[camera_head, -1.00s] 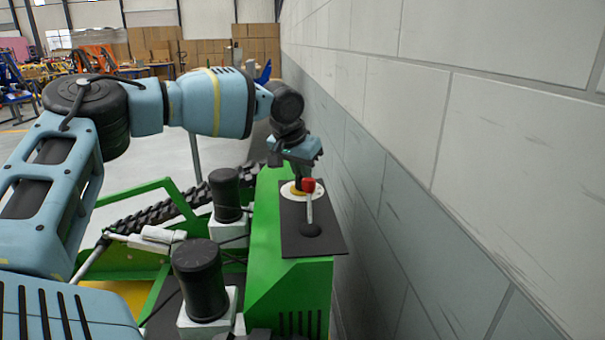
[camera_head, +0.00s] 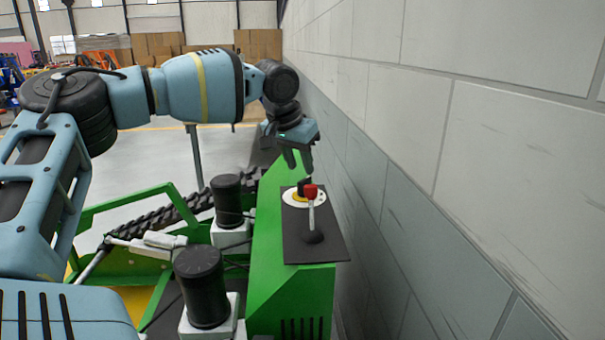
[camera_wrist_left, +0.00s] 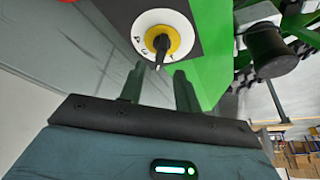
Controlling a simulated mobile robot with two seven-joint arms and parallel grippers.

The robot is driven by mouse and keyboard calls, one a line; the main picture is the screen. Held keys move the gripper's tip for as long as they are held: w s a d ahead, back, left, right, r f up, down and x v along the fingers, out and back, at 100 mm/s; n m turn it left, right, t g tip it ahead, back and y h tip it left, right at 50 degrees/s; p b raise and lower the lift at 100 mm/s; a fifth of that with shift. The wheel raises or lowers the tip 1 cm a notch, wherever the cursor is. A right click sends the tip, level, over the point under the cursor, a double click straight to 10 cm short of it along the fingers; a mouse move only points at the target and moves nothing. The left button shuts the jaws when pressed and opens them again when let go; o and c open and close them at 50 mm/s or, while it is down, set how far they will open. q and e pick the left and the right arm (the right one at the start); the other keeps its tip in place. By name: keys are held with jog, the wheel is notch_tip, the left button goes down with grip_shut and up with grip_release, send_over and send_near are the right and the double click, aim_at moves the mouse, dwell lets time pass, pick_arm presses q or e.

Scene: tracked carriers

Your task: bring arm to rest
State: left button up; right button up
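My left gripper (camera_head: 298,160) hangs above the far end of a black panel (camera_head: 325,251) on a green carrier (camera_head: 262,240). Its two fingers are apart with nothing between them; they also show apart in the left wrist view (camera_wrist_left: 157,76). Just below the fingers is a round white plate (camera_head: 289,198) with a yellow ring and a black rotary knob (camera_wrist_left: 160,46). The knob stands clear of the fingertips. Nearer on the panel is a lever with a red tip (camera_head: 311,191), standing upright on a black base. My right gripper is out of view.
A pale block wall (camera_head: 450,130) runs close along the right side of the carrier. Two black cylinders (camera_head: 201,285) on white bases stand left of the panel, beside a black track (camera_head: 180,210) and green frame bars. Open floor lies beyond.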

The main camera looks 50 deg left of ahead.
pick_arm(q)
jog(key=shift+v, duration=0.95)
